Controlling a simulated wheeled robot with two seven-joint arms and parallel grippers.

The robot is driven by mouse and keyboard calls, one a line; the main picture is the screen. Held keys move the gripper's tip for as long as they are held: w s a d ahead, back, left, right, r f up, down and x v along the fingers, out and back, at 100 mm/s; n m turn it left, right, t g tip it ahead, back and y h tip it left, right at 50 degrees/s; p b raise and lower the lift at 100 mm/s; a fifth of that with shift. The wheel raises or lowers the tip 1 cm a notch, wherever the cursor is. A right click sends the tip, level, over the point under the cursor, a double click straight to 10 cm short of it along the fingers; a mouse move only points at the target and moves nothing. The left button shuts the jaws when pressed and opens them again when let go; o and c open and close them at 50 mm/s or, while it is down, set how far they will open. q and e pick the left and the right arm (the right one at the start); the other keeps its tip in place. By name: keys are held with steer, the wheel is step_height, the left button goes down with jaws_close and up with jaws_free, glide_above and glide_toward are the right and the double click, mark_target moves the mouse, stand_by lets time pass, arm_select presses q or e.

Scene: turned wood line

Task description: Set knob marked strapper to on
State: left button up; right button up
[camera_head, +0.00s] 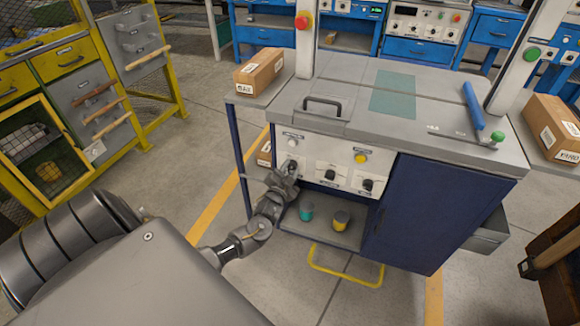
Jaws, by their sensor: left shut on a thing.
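The front of the workstation carries a white control panel (345,158) with a row of dark knobs. My left gripper (290,172) is at the left end of this row, shut on the leftmost knob (292,165), which it mostly hides. The middle knob (330,174) and the right knob (368,185) are clear of it. The labels are too small to read, so I cannot tell which knob is marked strapper or which way the held knob points. My right gripper is not in view.
A yellow rail (345,278) juts out at floor level. Cardboard boxes (259,70) flank the worktop.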

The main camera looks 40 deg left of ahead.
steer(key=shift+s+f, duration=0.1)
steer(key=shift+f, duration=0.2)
arm_select(q)
steer(key=shift+m, duration=0.3)
steer(key=o, duration=1)
steer(key=shift+s+d, duration=0.1)
steer(key=shift+s, duration=0.2)
steer(key=p+v, duration=0.1)
steer(key=v, duration=0.9)
steer(key=shift+d, duration=0.1)
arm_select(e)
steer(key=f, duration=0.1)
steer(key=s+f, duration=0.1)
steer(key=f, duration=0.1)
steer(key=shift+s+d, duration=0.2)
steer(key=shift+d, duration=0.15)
